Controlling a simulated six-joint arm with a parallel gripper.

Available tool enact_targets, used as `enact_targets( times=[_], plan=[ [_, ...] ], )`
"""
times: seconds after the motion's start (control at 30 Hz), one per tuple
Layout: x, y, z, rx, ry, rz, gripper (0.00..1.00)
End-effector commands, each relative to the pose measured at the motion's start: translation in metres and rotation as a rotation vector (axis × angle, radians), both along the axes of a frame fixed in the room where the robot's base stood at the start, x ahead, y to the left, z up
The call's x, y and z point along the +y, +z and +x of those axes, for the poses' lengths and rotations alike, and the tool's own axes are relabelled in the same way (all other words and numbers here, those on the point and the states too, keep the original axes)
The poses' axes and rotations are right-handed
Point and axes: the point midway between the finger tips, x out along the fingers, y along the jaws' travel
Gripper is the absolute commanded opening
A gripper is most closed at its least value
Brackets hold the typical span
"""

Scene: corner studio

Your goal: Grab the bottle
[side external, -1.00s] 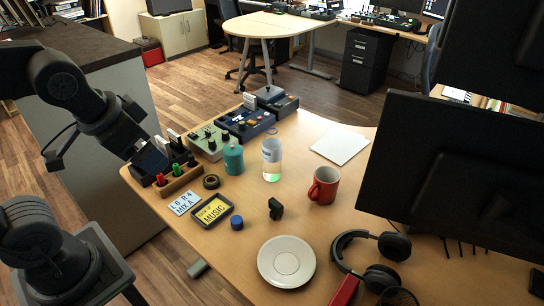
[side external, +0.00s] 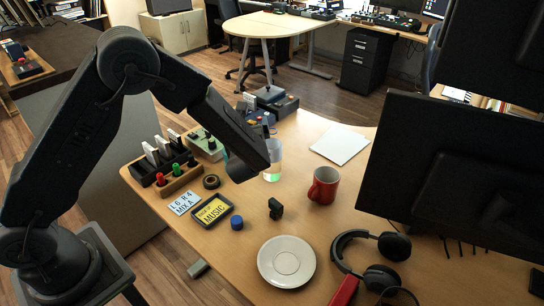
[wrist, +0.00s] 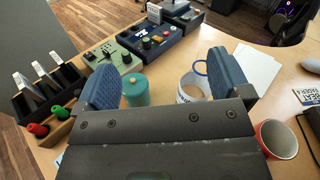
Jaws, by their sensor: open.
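In the wrist view, the white-labelled bottle (wrist: 192,88) is seen from above, between my fingers and nearer the right one. My gripper (wrist: 166,78) is open, with blue pads spread wide and nothing held. In the side view the gripper (side external: 268,131) is beside the bottle's upper part; I cannot tell whether they touch.
A teal canister (wrist: 134,90) stands close by the left finger. A red mug (side external: 323,186) is right of the bottle. Control boxes (wrist: 155,42) sit behind. A wooden rack (side external: 175,180) is at left. White paper (side external: 340,145) lies flat behind the mug.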

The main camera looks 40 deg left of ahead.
Motion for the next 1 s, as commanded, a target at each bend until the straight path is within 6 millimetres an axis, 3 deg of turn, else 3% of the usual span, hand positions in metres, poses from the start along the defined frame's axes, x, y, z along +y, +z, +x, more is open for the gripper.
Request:
enact_targets(
  times=[0.1, 0.23, 0.37, 0.7, 0.77, 1.0],
  plan=[
    [-0.023, -0.028, 0.021, 0.035, -0.137, 0.12, 0.95],
    [-0.038, -0.041, 0.031, 0.046, -0.216, 0.186, 0.95],
    [-0.041, -0.055, 0.034, 0.051, -0.236, 0.202, 0.95],
    [-0.04, -0.119, 0.033, 0.051, -0.235, 0.199, 0.95],
    [-0.04, -0.126, 0.033, 0.049, -0.234, 0.199, 0.95],
    [-0.031, -0.123, 0.049, 0.047, -0.231, 0.198, 0.95]
  ],
)
